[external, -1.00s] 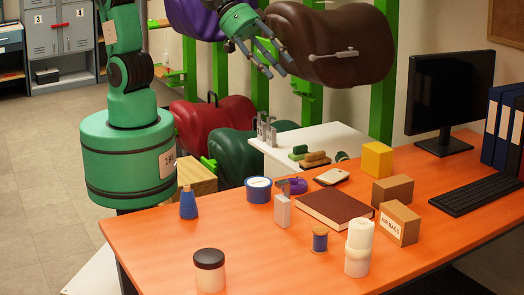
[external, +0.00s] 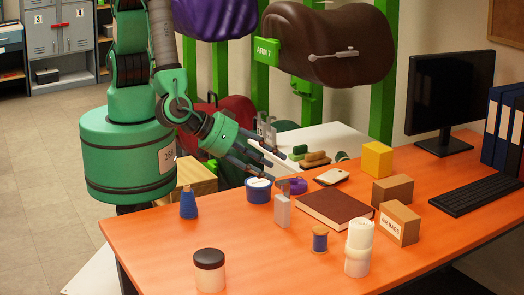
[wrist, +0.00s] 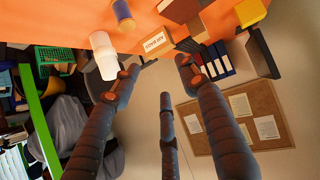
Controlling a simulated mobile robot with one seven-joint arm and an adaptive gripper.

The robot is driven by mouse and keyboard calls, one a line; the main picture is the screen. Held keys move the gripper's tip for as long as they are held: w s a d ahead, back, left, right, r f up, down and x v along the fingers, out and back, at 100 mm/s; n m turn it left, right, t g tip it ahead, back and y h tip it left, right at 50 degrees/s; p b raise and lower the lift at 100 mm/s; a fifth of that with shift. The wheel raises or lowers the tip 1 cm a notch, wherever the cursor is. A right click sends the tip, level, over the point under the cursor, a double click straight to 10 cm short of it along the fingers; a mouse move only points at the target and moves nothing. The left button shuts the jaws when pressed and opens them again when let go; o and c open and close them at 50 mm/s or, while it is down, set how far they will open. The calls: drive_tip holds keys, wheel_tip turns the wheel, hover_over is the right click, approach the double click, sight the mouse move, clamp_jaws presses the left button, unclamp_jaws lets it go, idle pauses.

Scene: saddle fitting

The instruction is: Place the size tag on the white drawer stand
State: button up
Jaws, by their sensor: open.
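A small upright pale grey piece (external: 282,211) stands on the orange desk, left of the brown book; it may be the size tag, but I cannot read any marking on it. The white drawer stand (external: 345,134) is behind the desk, with brushes and grey metal pieces on its top; its drawers are hidden. My gripper (external: 272,166) is open, its fingers spread above the desk's back edge near the stand, above and behind the pale piece. In the wrist view my open fingers (wrist: 152,80) hold nothing between them, and neither the pale piece nor the stand is identifiable.
Around the pale piece are a blue tape roll (external: 258,190), a purple ring (external: 298,186), a blue spool (external: 320,239) and the brown book (external: 335,209). White rolls (external: 358,247), a jar (external: 209,270) and boxes (external: 392,190) also stand on the desk.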

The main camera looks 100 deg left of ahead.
drive_tip(key=s+a+f+y, duration=0.3)
drive_tip(key=s+f+y, duration=0.1)
drive_tip(key=s, duration=0.5)
drive_tip(key=shift+f+n+y, duration=0.3)
drive_tip(key=shift+f, duration=0.4)
drive_tip(key=shift+w, duration=0.15)
drive_tip(key=b, duration=0.1)
approach(280, 182)
drive_tip(key=shift+x, duration=2.1)
drive_tip(key=shift+w+r, duration=0.1)
drive_tip(key=shift+w, duration=0.1)
drive_tip(key=shift+b+x, duration=0.75)
drive_tip(key=shift+x, duration=1.8)
drive_tip(key=shift+s, duration=0.1)
